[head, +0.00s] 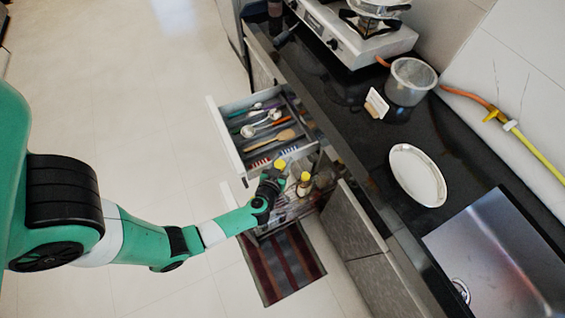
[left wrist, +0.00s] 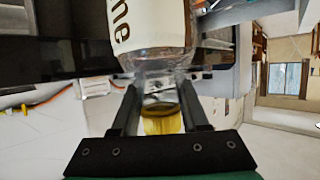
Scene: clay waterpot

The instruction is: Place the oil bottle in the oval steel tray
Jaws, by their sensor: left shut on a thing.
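My left gripper (head: 276,178) is over the open lower drawer at the front of the counter. In the left wrist view its fingers (left wrist: 160,95) are shut on the neck of the oil bottle (left wrist: 160,28). The bottle is clear with a white label, and its yellow cap (left wrist: 163,122) lies between the fingers near the palm. The bottle's base is out of that view. In the head view the gripper partly hides the bottle. The oval steel tray (head: 418,175) lies empty on the black countertop, right of the gripper. My right gripper is not in view.
An upper drawer (head: 265,125) with cutlery stands open beyond the gripper. A steel pot (head: 410,80), a small white card (head: 377,103) and a gas stove (head: 355,35) are farther back. A striped mat (head: 283,265) lies on the floor.

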